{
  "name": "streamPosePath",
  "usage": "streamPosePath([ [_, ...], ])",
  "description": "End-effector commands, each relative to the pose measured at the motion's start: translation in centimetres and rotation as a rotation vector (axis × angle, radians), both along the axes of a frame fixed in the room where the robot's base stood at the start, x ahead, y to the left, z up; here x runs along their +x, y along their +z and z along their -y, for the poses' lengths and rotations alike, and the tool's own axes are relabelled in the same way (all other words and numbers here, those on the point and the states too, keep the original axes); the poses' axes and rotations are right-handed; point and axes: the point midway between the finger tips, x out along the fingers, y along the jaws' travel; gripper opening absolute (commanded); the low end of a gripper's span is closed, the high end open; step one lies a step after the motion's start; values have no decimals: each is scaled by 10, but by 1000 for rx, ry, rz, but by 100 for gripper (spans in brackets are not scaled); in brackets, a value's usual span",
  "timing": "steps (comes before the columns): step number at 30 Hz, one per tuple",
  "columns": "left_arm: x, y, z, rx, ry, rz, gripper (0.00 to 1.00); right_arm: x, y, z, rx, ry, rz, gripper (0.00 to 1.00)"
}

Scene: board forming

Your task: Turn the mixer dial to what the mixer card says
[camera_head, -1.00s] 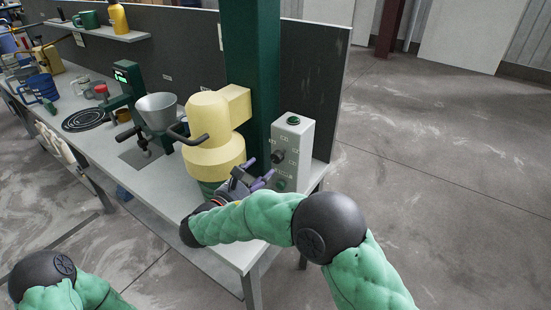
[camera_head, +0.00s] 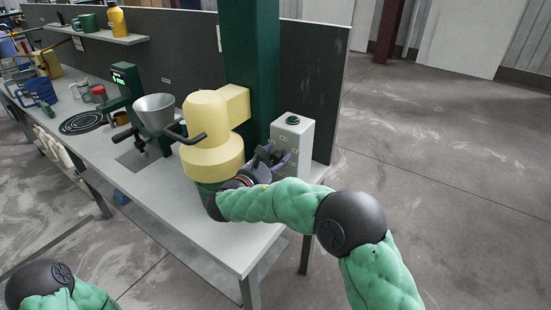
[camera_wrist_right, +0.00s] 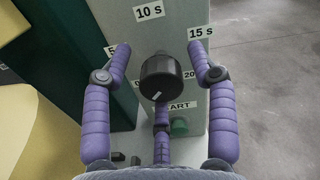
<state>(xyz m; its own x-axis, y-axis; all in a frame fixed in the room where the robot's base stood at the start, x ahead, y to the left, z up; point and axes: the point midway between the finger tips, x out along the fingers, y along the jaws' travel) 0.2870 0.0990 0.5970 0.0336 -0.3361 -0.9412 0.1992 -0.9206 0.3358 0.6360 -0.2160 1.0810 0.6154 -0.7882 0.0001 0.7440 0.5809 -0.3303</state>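The dial (camera_wrist_right: 161,78) is a black round knob on the front of a light grey control box (camera_head: 295,135). A white mark on the knob points to the lower left, toward the 0 label. Labels 10 s (camera_wrist_right: 149,11), 15 s (camera_wrist_right: 200,33), a partly hidden 5, and 20 surround it. My right gripper (camera_head: 275,155) is in front of the box. In the right wrist view its purple fingers (camera_wrist_right: 160,47) are spread on either side of the dial, with a gap to it. A third finger is below. I cannot make out a mixer card. My left gripper is out of view.
A yellow mixer (camera_head: 213,140) with a dark handle stands left of the box. A green START button (camera_wrist_right: 180,127) is below the dial. A green post (camera_head: 250,50) and dark panel (camera_head: 325,80) stand behind. Open floor lies right of the bench (camera_head: 215,235).

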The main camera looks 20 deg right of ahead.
Motion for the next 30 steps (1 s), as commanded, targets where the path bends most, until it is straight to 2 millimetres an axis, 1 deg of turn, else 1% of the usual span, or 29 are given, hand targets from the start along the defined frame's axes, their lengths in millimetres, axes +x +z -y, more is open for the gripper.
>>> streamPosePath([
  [1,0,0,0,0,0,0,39,0,0,0,0,0,0,40],
  [2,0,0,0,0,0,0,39,0,0,0,0,0,0,32],
  [3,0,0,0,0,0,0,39,0,0,0,0,0,0,20],
  [5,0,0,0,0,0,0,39,0,0,0,0,0,0,4],
  [22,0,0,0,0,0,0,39,0,1,0,33,0,46,3],
  [30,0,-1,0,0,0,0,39,0,2,0,100,0,133,3],
])
